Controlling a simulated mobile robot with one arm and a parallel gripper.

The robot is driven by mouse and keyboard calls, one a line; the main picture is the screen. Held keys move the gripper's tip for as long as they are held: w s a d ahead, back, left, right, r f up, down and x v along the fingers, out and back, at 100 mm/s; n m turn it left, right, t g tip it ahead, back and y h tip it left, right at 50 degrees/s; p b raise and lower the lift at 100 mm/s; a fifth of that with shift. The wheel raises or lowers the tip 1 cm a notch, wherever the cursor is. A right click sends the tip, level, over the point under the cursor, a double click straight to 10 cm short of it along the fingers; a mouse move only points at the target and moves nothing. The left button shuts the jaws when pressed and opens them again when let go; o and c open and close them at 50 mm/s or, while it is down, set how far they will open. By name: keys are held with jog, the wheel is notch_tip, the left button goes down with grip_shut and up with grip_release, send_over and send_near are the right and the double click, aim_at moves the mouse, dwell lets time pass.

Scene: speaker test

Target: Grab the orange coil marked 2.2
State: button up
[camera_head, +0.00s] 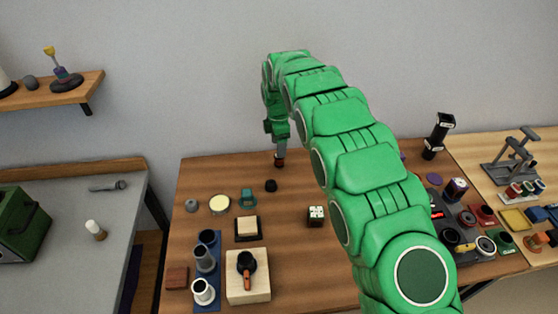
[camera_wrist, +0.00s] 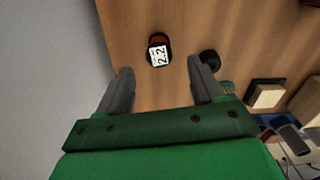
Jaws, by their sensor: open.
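The orange coil marked 2.2 (camera_wrist: 158,53) stands on the wooden table in the wrist view, with a white label reading 2.2 facing me. Its label and dark parts cover most of it, and only a little orange-brown shows at its top. In the head view the coil (camera_head: 279,161) is a small dark and reddish thing near the table's back edge, right below my gripper (camera_head: 278,145). In the wrist view my gripper (camera_wrist: 160,85) is open, its two grey fingers apart. The coil lies ahead of the gap between the fingertips, with nothing between them.
A small black round thing (camera_wrist: 209,58) lies just right of the coil, near my right finger. The wall (camera_head: 200,90) is close behind the table (camera_head: 300,270). A teal thing (camera_head: 248,197), a cream disc (camera_head: 220,204) and a dice-like block (camera_head: 316,216) stand in front.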

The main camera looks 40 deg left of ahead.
aim_at(278, 160)
jog(key=shift+s+a+f, duration=0.1)
jog(key=shift+a+f, duration=0.1)
jog(key=shift+f, duration=3.85)
jog(key=c, duration=1.1)
jog(key=shift+o, duration=0.2)
jog(key=shift+r, duration=1.5)
jog(key=shift+s+d+r, duration=0.35)
jog(key=shift+d+r, duration=0.1)
jog(key=shift+r, duration=0.3)
jog(key=s+d+r, duration=0.8)
jog(key=d, duration=0.1)
jog(key=shift+s+d+r, duration=0.25)
jog(key=shift+s+d, duration=0.05)
jog(key=shift+d, duration=0.05)
